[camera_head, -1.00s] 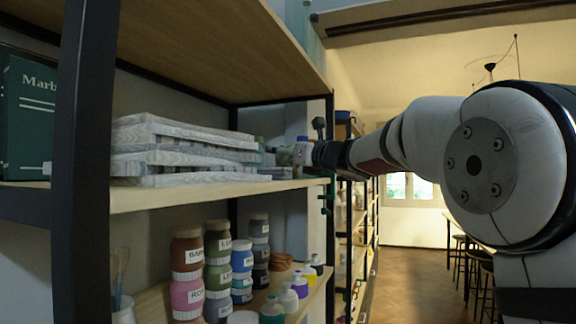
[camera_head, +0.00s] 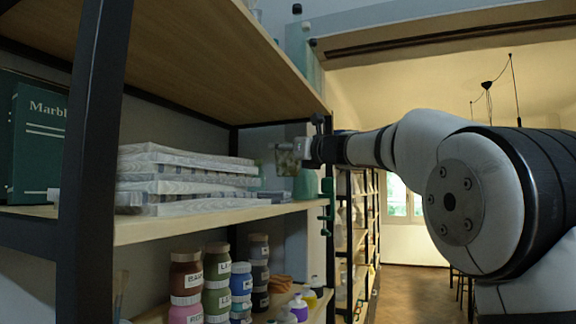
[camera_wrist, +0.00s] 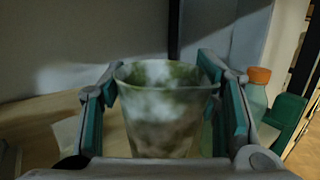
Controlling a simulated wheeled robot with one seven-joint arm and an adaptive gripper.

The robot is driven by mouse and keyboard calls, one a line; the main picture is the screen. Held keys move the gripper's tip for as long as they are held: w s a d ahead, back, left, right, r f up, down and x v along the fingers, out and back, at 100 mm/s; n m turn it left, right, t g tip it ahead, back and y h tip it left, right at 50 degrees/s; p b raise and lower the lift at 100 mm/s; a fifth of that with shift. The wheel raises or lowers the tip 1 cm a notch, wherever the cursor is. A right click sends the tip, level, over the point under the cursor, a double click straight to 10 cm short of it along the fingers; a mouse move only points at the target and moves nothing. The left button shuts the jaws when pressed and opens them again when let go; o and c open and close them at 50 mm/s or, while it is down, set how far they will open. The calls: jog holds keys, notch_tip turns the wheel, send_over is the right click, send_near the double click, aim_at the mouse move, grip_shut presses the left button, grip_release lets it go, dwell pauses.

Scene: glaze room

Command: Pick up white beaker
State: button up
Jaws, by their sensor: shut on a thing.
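A whitish beaker with mottled green-grey patches (camera_wrist: 165,118) stands upright between the two fingers of my gripper (camera_wrist: 166,105) in the wrist view. The fingers have teal pads, one on each side of the cup, and are shut on it. In the head view the beaker (camera_head: 288,160) shows small at the tip of my gripper (camera_head: 298,154), above the right end of the middle shelf. It appears raised a little off the shelf board. Its lower end is partly hidden in the wrist view by the gripper's body.
A green bottle (camera_head: 306,183) stands near the shelf's right end; an orange-capped bottle (camera_wrist: 257,90) is close right of my gripper. A stack of patterned slabs (camera_head: 185,180) lies to the left. Paint jars (camera_head: 217,280) fill the shelf below. A black post (camera_head: 92,160) stands at front left.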

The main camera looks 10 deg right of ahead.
notch_tip(320, 180, up, 11)
jog(key=p, duration=0.1)
dwell(0.4)
jog(key=shift+r, duration=0.1)
